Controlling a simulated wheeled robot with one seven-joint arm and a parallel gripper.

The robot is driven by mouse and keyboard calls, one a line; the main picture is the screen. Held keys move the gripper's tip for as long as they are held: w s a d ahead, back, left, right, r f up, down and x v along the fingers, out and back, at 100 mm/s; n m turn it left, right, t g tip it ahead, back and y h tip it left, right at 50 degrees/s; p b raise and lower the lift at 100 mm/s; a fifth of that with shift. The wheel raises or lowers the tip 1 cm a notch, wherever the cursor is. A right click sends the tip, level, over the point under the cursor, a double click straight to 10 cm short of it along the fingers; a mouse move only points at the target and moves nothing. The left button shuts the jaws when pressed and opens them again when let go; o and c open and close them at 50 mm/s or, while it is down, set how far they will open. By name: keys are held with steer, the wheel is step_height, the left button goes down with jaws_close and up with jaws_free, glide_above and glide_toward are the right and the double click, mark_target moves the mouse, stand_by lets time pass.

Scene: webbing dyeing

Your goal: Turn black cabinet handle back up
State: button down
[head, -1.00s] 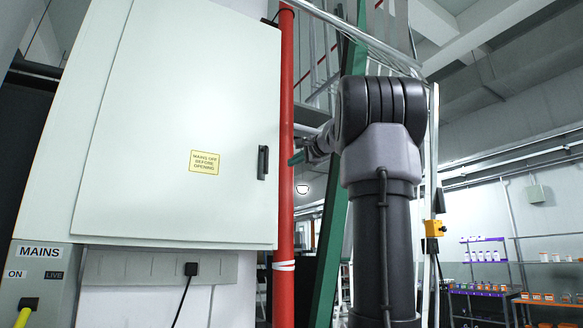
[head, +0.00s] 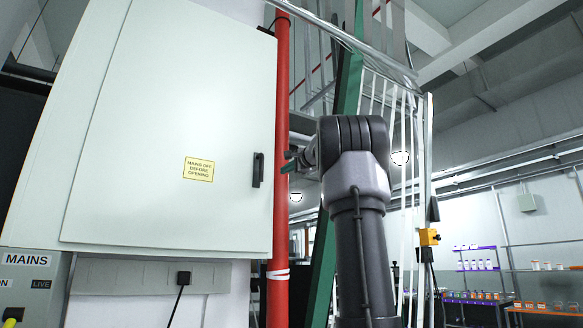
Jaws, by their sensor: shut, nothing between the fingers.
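The black cabinet handle (head: 258,170) is on the right edge of the pale cabinet door (head: 170,120). It stands upright, its long side vertical. The door looks closed. My gripper (head: 286,160) is to the right of the handle, in front of the red pipe, with a gap between its tips and the handle. It is small in view and shut, with nothing seen in it.
The red vertical pipe (head: 281,100) runs close along the cabinet's right side. A green beam (head: 330,240) and metal railings stand behind my arm. A yellow label (head: 199,169) is on the door. A socket with a black plug (head: 183,278) and a MAINS box (head: 35,285) are below.

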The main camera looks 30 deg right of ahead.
mark_target(260, 171)
steer(key=shift+w+a, duration=1.85)
steer(key=shift+a, duration=0.3)
steer(key=shift+a+f+m, duration=0.15)
steer(key=shift+a+m, duration=0.35)
steer(key=shift+m, duration=0.2)
steer(key=a+m, duration=0.2)
steer(key=m, duration=0.1)
steer(key=shift+f, duration=0.1)
steer(key=a+r+m, duration=0.5)
steer(key=a+m, duration=0.1)
steer(key=m, duration=0.4)
steer(key=shift+s+a+t+h, duration=0.15)
steer(key=shift+a+t+h, duration=0.15)
